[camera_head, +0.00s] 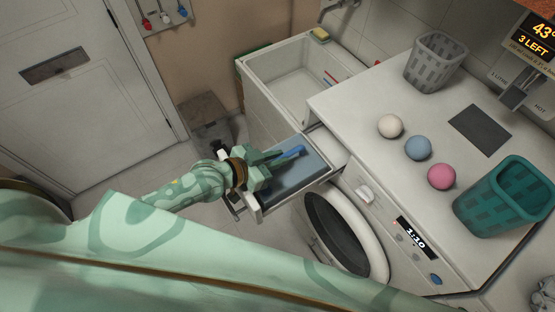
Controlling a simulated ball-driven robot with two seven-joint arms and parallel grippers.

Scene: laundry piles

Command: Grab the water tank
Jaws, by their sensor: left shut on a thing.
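The water tank (297,177) is a pulled-out drawer-like box with a pale front and blue-grey water or a blue-grey surface inside. It sticks out of the upper left of the white machine's front. My left gripper (264,172) is at the tank's near-left end, by its front, and is shut on it. The exact grip point is hidden by the gripper's own green body. A small blue piece (291,152) shows at the tank's far side. My right gripper is not in view.
The white machine (345,110) has a round door (345,238) below the tank. White, blue and pink balls, a grey basket (435,62) and a teal basket (507,197) stand on top. A sink (290,80) is behind. Open floor lies left, before a door (75,85).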

